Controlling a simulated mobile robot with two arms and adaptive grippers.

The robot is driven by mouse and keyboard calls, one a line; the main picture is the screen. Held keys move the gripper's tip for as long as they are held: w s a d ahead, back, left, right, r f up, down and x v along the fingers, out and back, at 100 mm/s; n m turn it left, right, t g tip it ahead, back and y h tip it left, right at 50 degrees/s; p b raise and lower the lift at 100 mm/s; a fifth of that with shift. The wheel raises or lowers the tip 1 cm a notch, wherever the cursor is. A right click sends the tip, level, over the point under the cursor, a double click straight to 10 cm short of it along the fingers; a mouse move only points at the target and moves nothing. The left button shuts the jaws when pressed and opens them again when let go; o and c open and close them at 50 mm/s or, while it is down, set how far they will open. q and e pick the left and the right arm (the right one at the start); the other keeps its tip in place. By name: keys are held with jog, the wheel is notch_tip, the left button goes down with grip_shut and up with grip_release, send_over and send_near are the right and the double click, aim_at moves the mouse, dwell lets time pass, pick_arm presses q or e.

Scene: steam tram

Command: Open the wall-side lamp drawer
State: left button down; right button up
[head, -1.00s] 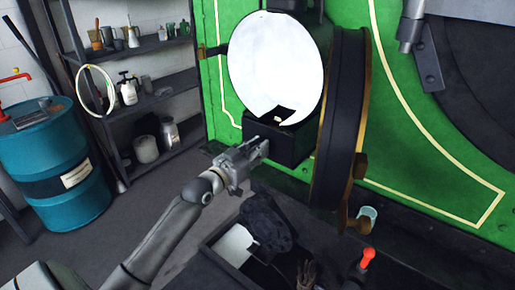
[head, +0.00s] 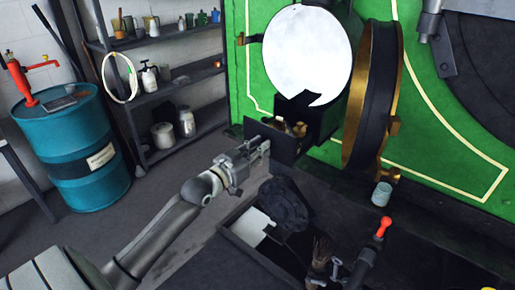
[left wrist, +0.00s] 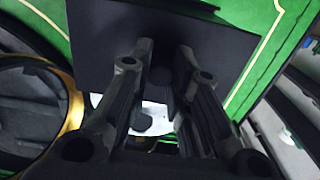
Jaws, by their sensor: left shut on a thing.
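The lamp drawer (head: 287,146) is a dark box under the lamp's large white disc (head: 305,55). It stands pulled out toward me, its open top showing brownish contents (head: 292,127). My left gripper (head: 263,148) is at the drawer's front and shut on its knob. In the left wrist view the dark drawer front (left wrist: 120,40) fills the upper middle, and the fingers (left wrist: 170,85) close around the round dark knob (left wrist: 187,76). My right gripper is not in view.
The lamp's round brass-rimmed door (head: 377,95) hangs open at right. A cup (head: 382,194) and red-topped lever (head: 383,227) stand below it. A blue drum (head: 75,150) and shelves (head: 180,85) are at left.

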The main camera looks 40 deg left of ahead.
pick_arm(q)
jog(key=shift+w+r, duration=0.1)
jog(key=c, duration=1.7)
grip_release()
jog(key=shift+o, duration=2)
jog(key=s+a, duration=0.1)
jog(key=s, duration=1.1)
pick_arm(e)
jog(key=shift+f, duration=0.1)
